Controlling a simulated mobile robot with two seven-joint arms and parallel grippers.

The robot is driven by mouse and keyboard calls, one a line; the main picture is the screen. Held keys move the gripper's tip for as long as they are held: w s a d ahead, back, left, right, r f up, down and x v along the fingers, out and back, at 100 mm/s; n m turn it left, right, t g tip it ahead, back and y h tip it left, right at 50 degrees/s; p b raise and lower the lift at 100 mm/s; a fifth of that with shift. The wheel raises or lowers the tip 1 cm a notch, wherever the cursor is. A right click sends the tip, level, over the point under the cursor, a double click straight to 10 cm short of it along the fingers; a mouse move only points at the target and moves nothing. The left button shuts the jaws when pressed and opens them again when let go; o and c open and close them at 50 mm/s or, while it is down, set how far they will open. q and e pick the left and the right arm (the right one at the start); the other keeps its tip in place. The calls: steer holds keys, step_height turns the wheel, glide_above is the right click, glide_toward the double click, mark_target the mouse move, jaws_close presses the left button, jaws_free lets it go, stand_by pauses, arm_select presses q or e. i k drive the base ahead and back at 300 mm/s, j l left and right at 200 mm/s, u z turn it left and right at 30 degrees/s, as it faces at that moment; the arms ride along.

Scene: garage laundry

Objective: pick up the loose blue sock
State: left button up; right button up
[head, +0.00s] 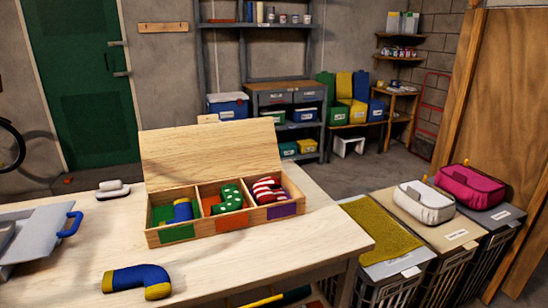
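The loose blue sock (137,281) lies on the near left part of the light wooden table. It is blue with yellow at the cuff and at the toe. A wooden box (211,238) with its lid raised stands behind it and has three compartments. The left compartment holds a blue and yellow sock (182,210), the middle one a green sock with white dots (228,198), and the right one a red and white striped sock (268,189).
The tabletop (255,262) around the loose sock is clear. Hampers with bags (425,201) stand to the right of the table.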

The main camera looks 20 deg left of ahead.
mark_target(156, 281)
steer(key=u, duration=1.55)
